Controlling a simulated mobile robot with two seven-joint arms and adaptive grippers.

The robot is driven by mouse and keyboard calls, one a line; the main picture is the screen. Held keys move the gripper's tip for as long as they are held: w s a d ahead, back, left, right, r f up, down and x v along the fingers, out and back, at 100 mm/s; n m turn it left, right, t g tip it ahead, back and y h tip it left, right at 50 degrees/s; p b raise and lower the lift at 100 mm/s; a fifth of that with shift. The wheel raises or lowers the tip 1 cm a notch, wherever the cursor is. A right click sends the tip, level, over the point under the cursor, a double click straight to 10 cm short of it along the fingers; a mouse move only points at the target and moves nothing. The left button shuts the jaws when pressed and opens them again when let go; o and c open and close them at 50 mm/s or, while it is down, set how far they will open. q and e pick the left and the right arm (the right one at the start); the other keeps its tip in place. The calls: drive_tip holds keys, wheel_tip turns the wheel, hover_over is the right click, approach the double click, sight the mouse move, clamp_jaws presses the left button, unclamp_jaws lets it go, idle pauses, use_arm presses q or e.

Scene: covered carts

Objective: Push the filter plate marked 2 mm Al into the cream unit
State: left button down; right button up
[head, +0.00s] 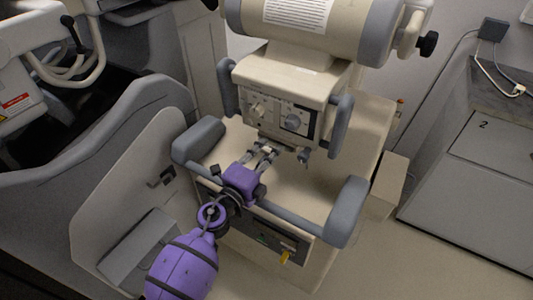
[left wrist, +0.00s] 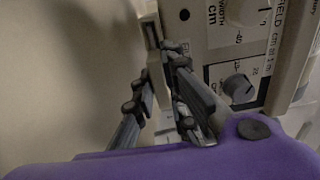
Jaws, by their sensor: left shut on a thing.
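The cream unit (head: 282,100) hangs below the large cylindrical head, with knobs and dials on its front. It also fills the right of the left wrist view (left wrist: 222,50), where its lettering and knobs show close up. My left gripper (head: 268,152), purple with grey fingers, reaches up to the unit's lower front. In the left wrist view its fingers (left wrist: 162,88) are shut on the filter plate at the unit's left edge. The plate is mostly hidden by the fingers. Its 2 mm Al mark cannot be read, and how far it sits in the unit cannot be told. My right gripper is not in view.
Grey padded handles flank the unit, and a grey armrest (head: 345,212) stands at the right of the cream base (head: 330,170). Another grey pad (head: 198,140) is close to my left arm. A grey cabinet (head: 480,190) stands at the right, with open floor before it.

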use_arm(q)
drive_tip(key=shift+w+d, duration=0.1)
drive_tip(key=c, duration=1.7)
unclamp_jaws()
drive_tip(key=shift+c, duration=0.2)
drive_tip(key=shift+o, duration=0.3)
drive_tip(key=v, duration=1.2)
